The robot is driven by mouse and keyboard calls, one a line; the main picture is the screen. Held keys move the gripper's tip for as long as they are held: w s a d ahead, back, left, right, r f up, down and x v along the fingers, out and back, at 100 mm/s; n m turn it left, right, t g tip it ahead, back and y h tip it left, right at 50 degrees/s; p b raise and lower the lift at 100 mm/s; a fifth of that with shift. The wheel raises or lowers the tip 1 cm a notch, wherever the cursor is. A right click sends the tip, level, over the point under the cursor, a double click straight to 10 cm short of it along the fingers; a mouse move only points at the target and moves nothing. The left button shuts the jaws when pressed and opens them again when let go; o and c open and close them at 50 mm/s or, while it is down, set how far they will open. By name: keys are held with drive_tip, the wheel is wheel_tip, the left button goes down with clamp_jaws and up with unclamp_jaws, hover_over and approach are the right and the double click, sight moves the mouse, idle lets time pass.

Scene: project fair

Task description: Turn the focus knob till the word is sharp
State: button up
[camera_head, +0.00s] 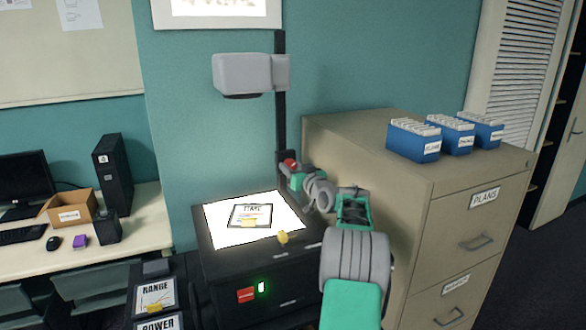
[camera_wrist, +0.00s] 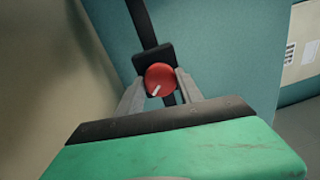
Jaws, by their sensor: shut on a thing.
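The red focus knob (camera_head: 290,163) is on the black post (camera_head: 280,110) of an overhead projector (camera_head: 260,285). In the wrist view the knob (camera_wrist: 160,77) is round, with a white mark pointing to the lower left. My gripper (camera_head: 295,171) reaches it from the right, and its two fingers (camera_wrist: 160,88) are shut on the knob's sides. The grey projector head (camera_head: 245,74) sits higher on the post. A printed sheet (camera_head: 237,219) lies on the lit stage. The bright wall picture (camera_head: 215,7) is cut off at the top, so its word and sharpness cannot be seen.
A beige filing cabinet (camera_head: 375,150) with blue card boxes (camera_head: 414,141) on top stands close to the right of my arm. A desk (camera_head: 140,225) with a computer tower (camera_head: 113,175) and an open carton (camera_head: 70,207) is at the left.

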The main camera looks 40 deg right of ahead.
drive_tip(key=c, duration=0.7)
drive_tip(key=shift+f+m+b, duration=0.3)
drive_tip(key=shift+m+b, duration=0.7)
drive_tip(key=shift+b, duration=0.2)
drive_tip(key=m+b, duration=0.1)
drive_tip(key=m, duration=0.1)
drive_tip(key=shift+r+m, duration=0.1)
drive_tip(key=shift+m, duration=0.2)
drive_tip(key=shift+r+m, duration=0.15)
drive_tip(key=shift+m, duration=0.45)
drive_tip(key=o, duration=1.4)
drive_tip(key=shift+c, duration=0.2)
